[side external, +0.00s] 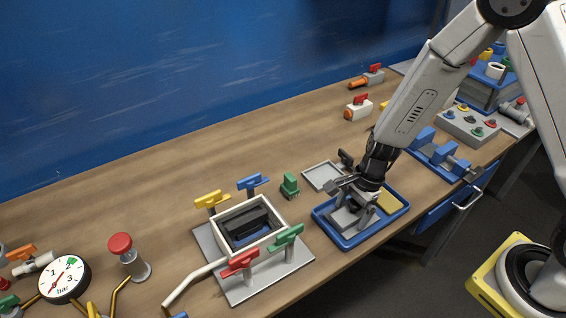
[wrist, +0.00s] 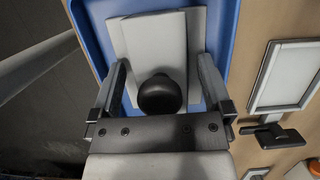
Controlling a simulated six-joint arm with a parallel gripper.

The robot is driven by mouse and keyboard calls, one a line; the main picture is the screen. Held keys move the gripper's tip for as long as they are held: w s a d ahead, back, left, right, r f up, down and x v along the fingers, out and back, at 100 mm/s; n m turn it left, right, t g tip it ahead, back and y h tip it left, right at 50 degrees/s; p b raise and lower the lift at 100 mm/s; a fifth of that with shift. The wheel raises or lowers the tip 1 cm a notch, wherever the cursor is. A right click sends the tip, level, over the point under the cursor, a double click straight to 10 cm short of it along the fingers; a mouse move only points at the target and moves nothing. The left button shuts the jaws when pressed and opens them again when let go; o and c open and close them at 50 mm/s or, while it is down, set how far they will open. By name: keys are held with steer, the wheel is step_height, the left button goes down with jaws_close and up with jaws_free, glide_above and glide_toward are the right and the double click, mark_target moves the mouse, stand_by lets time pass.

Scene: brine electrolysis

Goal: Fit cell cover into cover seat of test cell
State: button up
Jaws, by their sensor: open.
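The cell cover, a light grey plate with a round black knob, lies in a blue tray; it shows in the side view (side external: 343,219) and the wrist view (wrist: 147,38). My gripper (side external: 356,207) is over the tray, pointing down. In the wrist view my gripper (wrist: 162,75) is open, with one finger on each side of the black knob (wrist: 160,94). Contact with the knob cannot be told. The test cell (side external: 277,222) is a pale square-rimmed box on a grey plate, left of the tray. Dark blocks stand inside it, and the cover seat is only partly visible.
Yellow (side external: 211,199), blue (side external: 252,183), green (side external: 287,238) and red (side external: 240,262) handled clamps surround the test cell. A green piece (side external: 290,185) and a grey square frame (side external: 322,177) stand behind the tray. A gauge (side external: 64,278) is at the left. The back-left table is clear.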

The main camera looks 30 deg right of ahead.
mark_target(354, 203)
steer(key=c, duration=1.3)
steer(key=shift+c, duration=0.2)
steer(key=shift+r, duration=0.1)
steer(key=shift+r, duration=4.95)
